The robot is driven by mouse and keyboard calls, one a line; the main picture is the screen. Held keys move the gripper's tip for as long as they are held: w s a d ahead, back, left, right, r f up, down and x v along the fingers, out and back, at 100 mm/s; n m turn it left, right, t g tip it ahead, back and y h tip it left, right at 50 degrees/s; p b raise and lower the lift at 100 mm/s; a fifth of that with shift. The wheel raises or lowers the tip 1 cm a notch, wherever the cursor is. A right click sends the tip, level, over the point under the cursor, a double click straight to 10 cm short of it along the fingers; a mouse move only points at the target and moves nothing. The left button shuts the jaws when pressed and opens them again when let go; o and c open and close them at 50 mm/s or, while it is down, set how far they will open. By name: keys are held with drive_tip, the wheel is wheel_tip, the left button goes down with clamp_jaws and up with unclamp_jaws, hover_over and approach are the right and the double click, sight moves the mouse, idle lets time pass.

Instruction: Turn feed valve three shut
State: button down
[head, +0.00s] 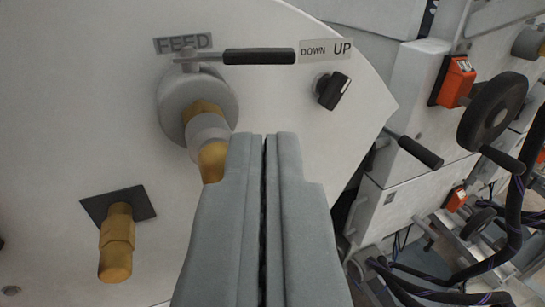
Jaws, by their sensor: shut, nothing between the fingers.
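The feed valve (196,103) is on the white panel under a plate reading FEED (183,43). It has a round grey body with brass fittings below it. Its black-gripped lever handle (259,57) points to the right, roughly level in the picture. No number three is visible on it. My gripper (264,137) is shut and empty, in the lower middle. In the picture its tips are below the lever and overlap the valve's lower brass end. I cannot tell whether they touch it.
A black selector knob (332,89) sits right of the lever below a DOWN UP plate (326,50). A brass fitting (117,242) sticks out at lower left. At right are a black handwheel (491,111), an orange counter (457,80), another black handle (420,152) and dark hoses (513,214).

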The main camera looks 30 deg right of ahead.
sight(266, 59)
drive_tip(key=x, duration=1.1)
drive_tip(key=shift+w+d+r, duration=0.1)
drive_tip(key=shift+w, duration=0.05)
